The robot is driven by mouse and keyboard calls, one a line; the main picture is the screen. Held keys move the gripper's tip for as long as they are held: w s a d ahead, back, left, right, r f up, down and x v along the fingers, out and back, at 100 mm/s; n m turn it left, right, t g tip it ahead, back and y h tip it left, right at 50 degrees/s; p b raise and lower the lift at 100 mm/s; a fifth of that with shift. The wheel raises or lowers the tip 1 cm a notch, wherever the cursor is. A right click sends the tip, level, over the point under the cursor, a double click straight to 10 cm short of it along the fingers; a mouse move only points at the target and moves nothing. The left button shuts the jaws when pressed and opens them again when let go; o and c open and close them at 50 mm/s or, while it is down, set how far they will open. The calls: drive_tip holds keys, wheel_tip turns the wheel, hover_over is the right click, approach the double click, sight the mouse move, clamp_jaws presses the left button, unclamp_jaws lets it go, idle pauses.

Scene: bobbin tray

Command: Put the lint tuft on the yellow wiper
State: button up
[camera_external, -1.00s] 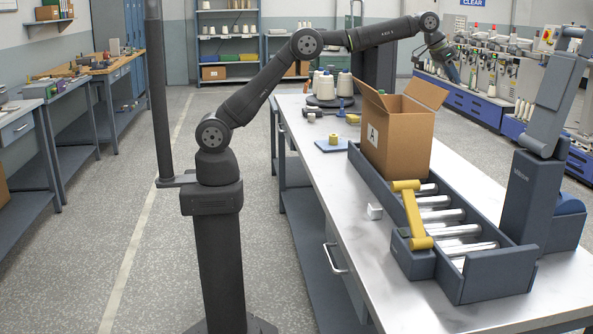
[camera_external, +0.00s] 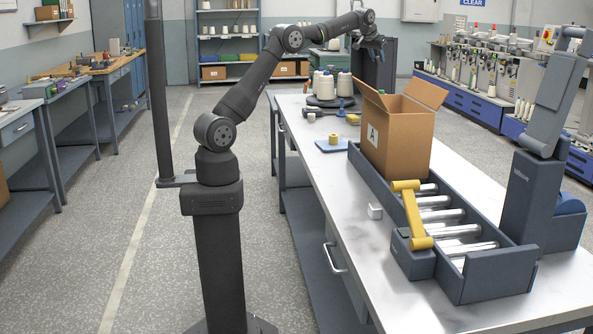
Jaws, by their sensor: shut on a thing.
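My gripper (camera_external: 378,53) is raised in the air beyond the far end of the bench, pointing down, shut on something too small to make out. I cannot pick out the lint tuft anywhere else. A small flat yellow piece (camera_external: 352,119) on the far part of the bench looks like the yellow wiper; it is too small to be sure. A yellow bobbin (camera_external: 333,138) sits on a blue tray (camera_external: 324,146) nearer on the bench. My gripper is well above and apart from these.
An open carton (camera_external: 400,138) marked A stands on a roller conveyor (camera_external: 462,286) with a yellow bar (camera_external: 411,211) at its side. Several white cones (camera_external: 344,84) stand at the bench's far end. A small white block (camera_external: 375,211) lies left of the conveyor.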

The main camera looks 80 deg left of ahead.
sight(355, 117)
drive_tip(key=shift+n+y, duration=0.3)
drive_tip(key=shift+n, duration=0.2)
drive_tip(key=s+a, duration=0.2)
drive_tip(key=a, duration=0.1)
drive_tip(key=s+a, duration=0.1)
drive_tip(key=a, duration=0.1)
drive_tip(key=shift+s, duration=0.15)
drive_tip(key=shift+c, duration=0.2)
wheel_tip(355, 117, down, 17)
drive_tip(key=shift+f, duration=0.1)
drive_tip(key=shift+c, duration=0.3)
drive_tip(key=shift+d+f+n+g, duration=0.1)
drive_tip(key=shift+f+n+g, duration=0.2)
drive_tip(key=shift+f+g, duration=0.15)
drive_tip(key=shift+d+n+g+y, duration=0.1)
drive_tip(key=shift+n+g+y, duration=0.25)
drive_tip(key=shift+n, duration=0.75)
drive_tip(key=a+f, duration=0.2)
drive_tip(key=a, duration=0.1)
drive_tip(key=s+a+f, duration=0.1)
drive_tip(key=a+f, duration=0.1)
drive_tip(key=a, duration=0.2)
drive_tip(key=a+f, duration=0.2)
drive_tip(key=a, duration=0.2)
drive_tip(key=shift+s+a+f, duration=0.2)
drive_tip(key=shift+s+f, duration=0.15)
drive_tip(key=shift+f, duration=0.05)
clamp_jaws()
drive_tip(key=shift+f, duration=2.05)
